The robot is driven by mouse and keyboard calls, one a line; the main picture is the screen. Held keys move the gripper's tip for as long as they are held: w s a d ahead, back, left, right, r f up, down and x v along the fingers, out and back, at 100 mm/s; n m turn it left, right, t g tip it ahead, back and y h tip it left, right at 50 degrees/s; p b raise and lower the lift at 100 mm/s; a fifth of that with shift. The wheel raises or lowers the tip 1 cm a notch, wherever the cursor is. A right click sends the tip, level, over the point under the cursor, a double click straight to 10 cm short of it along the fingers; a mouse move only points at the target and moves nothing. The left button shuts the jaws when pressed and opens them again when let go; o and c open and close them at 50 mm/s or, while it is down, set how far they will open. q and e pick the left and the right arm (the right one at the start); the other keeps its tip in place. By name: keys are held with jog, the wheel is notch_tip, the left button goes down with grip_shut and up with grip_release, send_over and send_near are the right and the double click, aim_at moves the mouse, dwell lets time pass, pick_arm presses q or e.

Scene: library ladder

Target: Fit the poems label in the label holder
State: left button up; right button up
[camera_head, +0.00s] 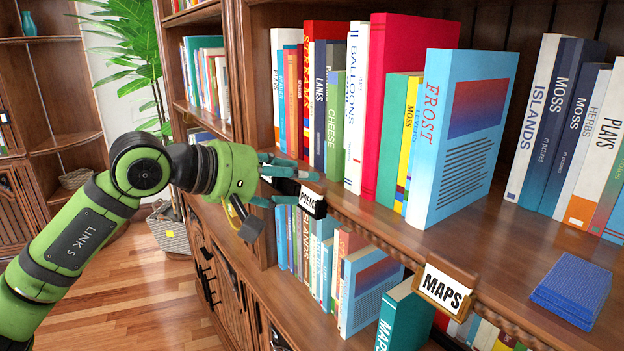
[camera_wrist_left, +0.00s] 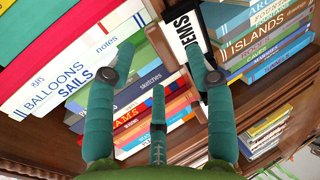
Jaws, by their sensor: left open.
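The white poems label (camera_head: 309,199) is at the shelf's front edge, with a black part along its side and end. Its lettering also shows in the left wrist view (camera_wrist_left: 187,32). A wooden strip, perhaps the label holder, shows beside it in the wrist view; I cannot tell whether the label is seated in it. My left gripper (camera_head: 297,188) is open, its teal fingers around the label's area, and they partly hide it. In the wrist view the fingers (camera_wrist_left: 168,58) are spread, with the label near the right finger's tip. My right gripper is not in view.
A wooden holder with the MAPS label (camera_head: 444,289) is on the same shelf edge, to the right. Books stand above and below, including the blue FROST book (camera_head: 463,140). A blue stack (camera_head: 572,287) lies on the shelf at right.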

pick_arm(q)
jog(key=shift+x, duration=1.1)
jog(key=shift+s, duration=0.1)
grip_shut()
jog(key=shift+r, duration=0.15)
